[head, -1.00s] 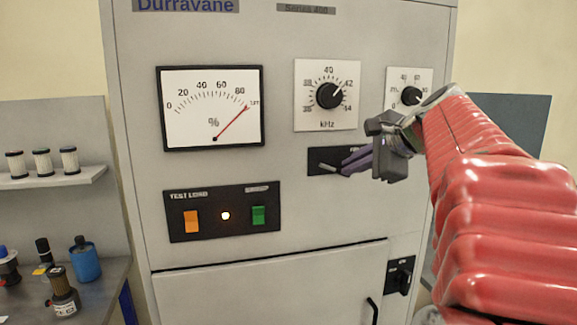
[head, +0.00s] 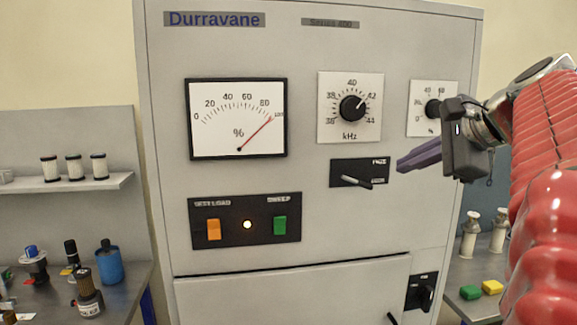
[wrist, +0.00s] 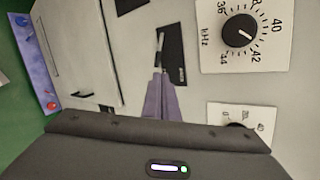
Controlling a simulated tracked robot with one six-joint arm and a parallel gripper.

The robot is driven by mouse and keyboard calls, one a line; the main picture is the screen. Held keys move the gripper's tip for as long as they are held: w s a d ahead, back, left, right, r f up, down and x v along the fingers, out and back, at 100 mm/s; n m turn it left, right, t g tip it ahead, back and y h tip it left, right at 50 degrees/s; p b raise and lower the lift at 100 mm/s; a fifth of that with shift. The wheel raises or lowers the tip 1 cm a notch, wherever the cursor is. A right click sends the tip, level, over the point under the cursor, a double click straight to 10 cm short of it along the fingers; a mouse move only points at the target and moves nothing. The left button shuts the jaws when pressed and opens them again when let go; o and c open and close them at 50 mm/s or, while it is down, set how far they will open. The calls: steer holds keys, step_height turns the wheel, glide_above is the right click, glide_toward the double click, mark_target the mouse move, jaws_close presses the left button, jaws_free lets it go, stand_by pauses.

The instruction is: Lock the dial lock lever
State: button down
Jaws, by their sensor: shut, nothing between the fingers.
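The lock lever (head: 357,181) is a small silver bar on a black plate (head: 376,166) below the kHz dial (head: 352,107). It slants slightly, its left end higher than its right. My gripper (head: 399,165) is shut and empty, its purple fingers pointing left just right of the plate, apart from the lever in the head view. In the wrist view the lever (wrist: 159,48) stands just past the fingertips (wrist: 157,77); the gap's depth cannot be told. The kHz dial (wrist: 240,31) points near 42. The plate's lettering is too blurred to read fully.
A percent meter (head: 238,118) and a switch panel (head: 246,221) with a lit lamp are left of the lever. Another dial (head: 433,108) is partly hidden behind my gripper. A rotary switch (head: 421,291) sits lower right.

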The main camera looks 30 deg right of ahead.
steer(key=v, duration=0.3)
stand_by(0.5)
